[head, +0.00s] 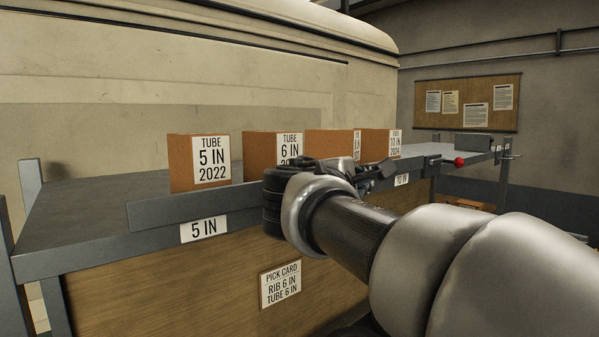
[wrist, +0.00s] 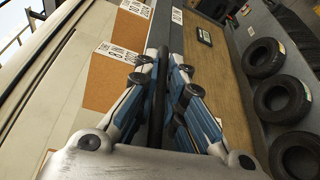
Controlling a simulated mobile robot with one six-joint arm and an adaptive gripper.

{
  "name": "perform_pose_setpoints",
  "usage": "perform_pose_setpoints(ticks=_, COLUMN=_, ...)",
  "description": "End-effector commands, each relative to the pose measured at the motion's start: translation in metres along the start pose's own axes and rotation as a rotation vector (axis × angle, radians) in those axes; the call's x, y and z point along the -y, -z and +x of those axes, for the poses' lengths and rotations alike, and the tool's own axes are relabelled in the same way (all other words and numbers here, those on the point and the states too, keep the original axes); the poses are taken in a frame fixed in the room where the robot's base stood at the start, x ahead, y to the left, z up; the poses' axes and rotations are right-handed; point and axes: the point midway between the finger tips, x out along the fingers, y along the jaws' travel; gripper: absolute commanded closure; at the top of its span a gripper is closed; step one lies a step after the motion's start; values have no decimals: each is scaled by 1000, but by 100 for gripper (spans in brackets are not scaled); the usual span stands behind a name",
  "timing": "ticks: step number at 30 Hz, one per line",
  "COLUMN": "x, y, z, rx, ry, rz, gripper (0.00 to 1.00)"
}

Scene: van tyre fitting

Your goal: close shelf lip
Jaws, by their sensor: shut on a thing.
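The shelf lip (head: 190,205), a long dark grey bar, runs along the front edge of the shelf, in front of the boxes. It stands upright above the "5 IN" label at its left end. My gripper (head: 372,170) reaches it from the front, and its wrist hides the middle of the lip. In the wrist view the two fingers of my gripper (wrist: 162,88) are closed on the dark bar of the lip (wrist: 160,65), one on each side. A red knob (head: 459,161) shows at the right end of the shelf, by a latch-like fitting.
Brown tube boxes (head: 199,165) stand on the shelf (head: 90,210) behind the lip. A pick card (head: 280,284) is on the wooden front panel below. Several tyres (wrist: 281,97) lie at the right in the wrist view. A notice board (head: 468,103) hangs on the back wall.

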Motion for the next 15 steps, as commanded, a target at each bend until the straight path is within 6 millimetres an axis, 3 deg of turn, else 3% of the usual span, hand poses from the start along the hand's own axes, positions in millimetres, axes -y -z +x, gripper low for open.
perform_pose_setpoints(ticks=11, x=-2, y=0, z=0, rx=0, ry=-2, rz=-5, gripper=100)
perform_pose_setpoints(ticks=12, x=-2, y=0, z=0, rx=0, ry=-2, rz=-4, gripper=90)
perform_pose_setpoints(ticks=15, x=-2, y=0, z=0, rx=0, ry=-2, rz=-4, gripper=83)
